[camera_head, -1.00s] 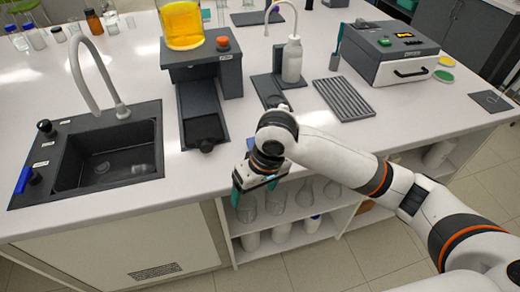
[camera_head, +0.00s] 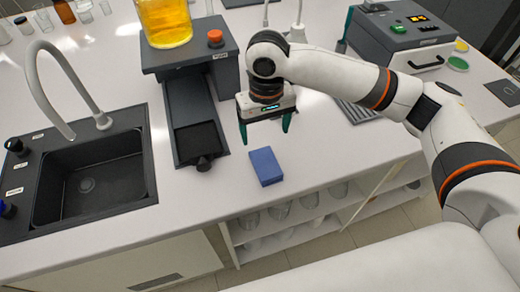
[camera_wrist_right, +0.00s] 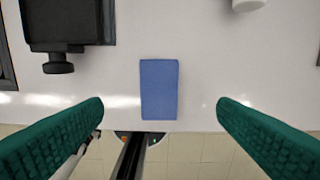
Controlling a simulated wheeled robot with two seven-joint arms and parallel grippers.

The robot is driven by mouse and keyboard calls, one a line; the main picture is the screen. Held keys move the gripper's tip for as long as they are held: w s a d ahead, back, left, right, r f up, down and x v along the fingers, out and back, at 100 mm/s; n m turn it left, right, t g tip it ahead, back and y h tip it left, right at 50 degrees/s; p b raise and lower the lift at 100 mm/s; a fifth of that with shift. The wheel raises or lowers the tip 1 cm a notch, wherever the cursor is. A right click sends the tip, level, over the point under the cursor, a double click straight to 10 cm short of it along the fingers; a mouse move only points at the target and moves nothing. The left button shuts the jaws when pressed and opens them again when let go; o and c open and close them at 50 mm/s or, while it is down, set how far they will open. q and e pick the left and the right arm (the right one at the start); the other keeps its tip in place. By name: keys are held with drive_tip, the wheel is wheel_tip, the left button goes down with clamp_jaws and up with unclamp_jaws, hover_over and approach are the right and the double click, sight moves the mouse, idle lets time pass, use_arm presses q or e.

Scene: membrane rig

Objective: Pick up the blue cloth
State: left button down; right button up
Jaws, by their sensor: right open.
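The blue cloth (camera_head: 266,166) is a flat, folded-looking rectangular block on the white counter, close to its front edge. My right gripper (camera_head: 266,135) is open and empty above the counter, over and slightly behind the cloth in the head view. In the right wrist view the cloth (camera_wrist_right: 159,89) lies centred between the two spread green fingers (camera_wrist_right: 160,115), with a gap on each side and apart from both. My left gripper is not in view.
A black sink (camera_head: 95,180) is at the left. A dark rig with a yellow-liquid vessel (camera_head: 164,22) stands behind the cloth to the left. A grey instrument box (camera_head: 400,38) is at the right. Open shelves with glassware lie under the counter edge (camera_head: 290,190).

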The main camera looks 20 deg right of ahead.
hover_over(265, 162)
wheel_tip(265, 162, down, 6)
drive_tip(key=shift+w+d+r+p, duration=0.1)
drive_tip(key=shift+p, duration=0.35)
drive_tip(key=shift+f, duration=0.65)
drive_tip(key=f, duration=0.1)
drive_tip(key=f+p, duration=0.1)
drive_tip(key=f, duration=0.1)
drive_tip(key=shift+s+f, duration=0.2)
drive_tip(key=shift+f, duration=0.55)
drive_tip(key=c, duration=1.1)
drive_tip(key=shift+o, duration=0.2)
wheel_tip(265, 162, up, 10)
drive_tip(key=b, duration=0.1)
drive_tip(key=o, duration=0.4)
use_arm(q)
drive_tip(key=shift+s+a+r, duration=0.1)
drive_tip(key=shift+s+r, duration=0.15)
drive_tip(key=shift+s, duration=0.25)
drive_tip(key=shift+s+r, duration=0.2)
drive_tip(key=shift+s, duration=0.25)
use_arm(e)
drive_tip(key=c, duration=0.3)
